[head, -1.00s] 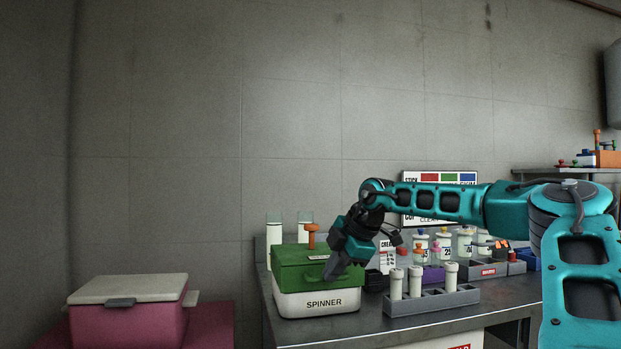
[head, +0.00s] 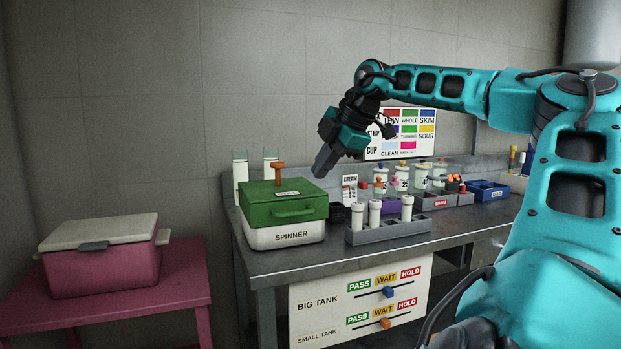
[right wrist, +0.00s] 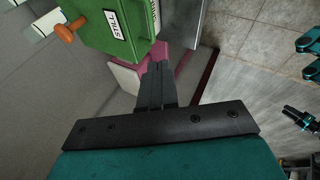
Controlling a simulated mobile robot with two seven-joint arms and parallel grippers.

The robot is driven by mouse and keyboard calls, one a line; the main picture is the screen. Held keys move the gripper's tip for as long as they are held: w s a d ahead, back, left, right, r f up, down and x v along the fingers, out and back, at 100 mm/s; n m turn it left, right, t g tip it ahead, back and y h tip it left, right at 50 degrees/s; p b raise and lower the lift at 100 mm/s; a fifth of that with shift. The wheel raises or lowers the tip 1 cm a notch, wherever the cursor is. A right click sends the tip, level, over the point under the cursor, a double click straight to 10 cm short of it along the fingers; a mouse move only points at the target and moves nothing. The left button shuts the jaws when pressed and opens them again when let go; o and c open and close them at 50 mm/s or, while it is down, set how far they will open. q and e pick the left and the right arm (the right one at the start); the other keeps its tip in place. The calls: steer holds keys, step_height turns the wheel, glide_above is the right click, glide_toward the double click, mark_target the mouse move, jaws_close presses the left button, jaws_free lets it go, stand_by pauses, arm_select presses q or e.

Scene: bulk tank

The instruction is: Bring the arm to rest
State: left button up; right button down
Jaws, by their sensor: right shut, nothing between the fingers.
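My right arm is teal and reaches in from the right in the head view. Its right gripper (head: 322,165) is shut and empty, in the air above and beside the right end of the green spinner lid (head: 285,204). It looks apart from the lid. In the right wrist view the shut fingers (right wrist: 157,75) point past the green lid (right wrist: 115,32), with pink and pale surfaces farther below. The spinner (head: 285,236) has a white base and an orange knob (head: 279,170), and its lid is down. My left gripper is not in view.
A rack (head: 388,230) with three white-capped tubes stands right of the spinner. Several jars (head: 402,175) stand behind it. A pink cooler (head: 101,262) sits on a pink table at left. A panel with sliders (head: 360,300) hangs below the bench edge.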

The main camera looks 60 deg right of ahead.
steer(key=shift+s+a+r, duration=0.1)
steer(key=shift+s+r, duration=0.25)
steer(key=shift+s, duration=0.1)
steer(key=shift+w, duration=0.1)
